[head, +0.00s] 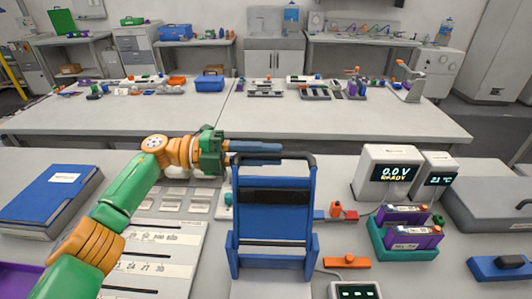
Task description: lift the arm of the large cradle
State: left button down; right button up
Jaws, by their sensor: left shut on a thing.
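The large cradle is blue, with a low base (272,262) at the front middle of the near bench. Its arm (275,213) is a blue frame with a dark panel across it and a black handle (303,158) at its top. The arm stands raised above the base. My left gripper (281,153) comes in from the left at the handle's height, its fingers pointing right. It is shut on the black handle near its left end; the fingers partly hide the grip. My right gripper is out of view.
A grey meter (385,152) reading 0.0 V READY stands right of the cradle, beside a smaller display (442,160). In front is a teal tray (385,250) with purple cells. A blue binder (30,207) and a white labelled board (190,240) lie left. Another bench stands behind.

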aim_at(241, 155)
pick_arm(q)
jog(key=c, duration=0.8)
grip_release()
jog(key=shift+f, duration=0.1)
jog(key=a+b, duration=0.4)
jog(key=a, duration=0.3)
jog(key=shift+w+a, duration=0.1)
